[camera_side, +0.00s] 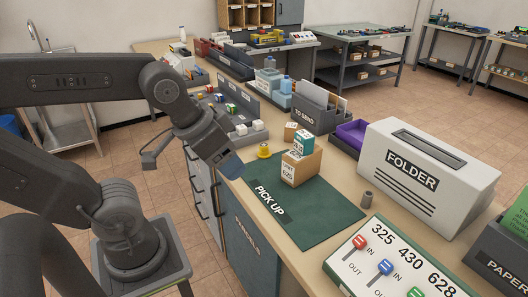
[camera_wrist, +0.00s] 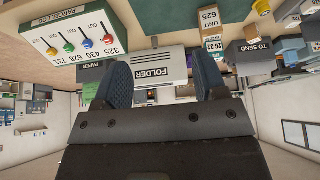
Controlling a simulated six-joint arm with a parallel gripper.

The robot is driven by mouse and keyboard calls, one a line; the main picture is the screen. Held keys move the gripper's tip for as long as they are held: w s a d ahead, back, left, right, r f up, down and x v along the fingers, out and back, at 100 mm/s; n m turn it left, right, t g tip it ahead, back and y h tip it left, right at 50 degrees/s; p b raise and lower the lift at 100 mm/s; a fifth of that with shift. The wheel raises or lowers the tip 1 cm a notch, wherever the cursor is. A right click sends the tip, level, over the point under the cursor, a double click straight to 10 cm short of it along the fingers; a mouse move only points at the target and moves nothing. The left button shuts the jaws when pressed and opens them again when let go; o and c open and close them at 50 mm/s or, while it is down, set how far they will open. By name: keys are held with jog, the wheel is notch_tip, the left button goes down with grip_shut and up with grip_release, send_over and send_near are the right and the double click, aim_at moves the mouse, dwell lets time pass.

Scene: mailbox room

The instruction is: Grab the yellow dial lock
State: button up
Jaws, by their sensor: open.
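The yellow dial lock (camera_side: 264,151) is a small round yellow object on the table, at the back left edge of the green mat, left of a cardboard box.
A cardboard box (camera_side: 300,166) with a teal-and-white box (camera_side: 303,141) on top stands close right of the lock. The green mat (camera_side: 325,222) marked PICK UP is bare in front. A white FOLDER box (camera_side: 425,180), a small grey cylinder (camera_side: 367,199) and a lever panel (camera_side: 395,262) stand further right.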

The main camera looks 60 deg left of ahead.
jog(key=w+a+r+n+g+y, duration=0.1)
jog(key=w+a+n+y, duration=0.1)
jog(key=w+a+n, duration=0.45)
jog(key=n+g+y, duration=0.2)
jog(key=n+g, duration=0.1)
jog(key=n, duration=0.6)
send_over(264, 145)
jog(key=s+d, duration=0.1)
jog(key=d, duration=0.4)
notch_tip(264, 145, down, 12)
jog(key=x, duration=1.3)
jog(key=shift+s+a, duration=0.4)
jog(key=c, duration=1.1)
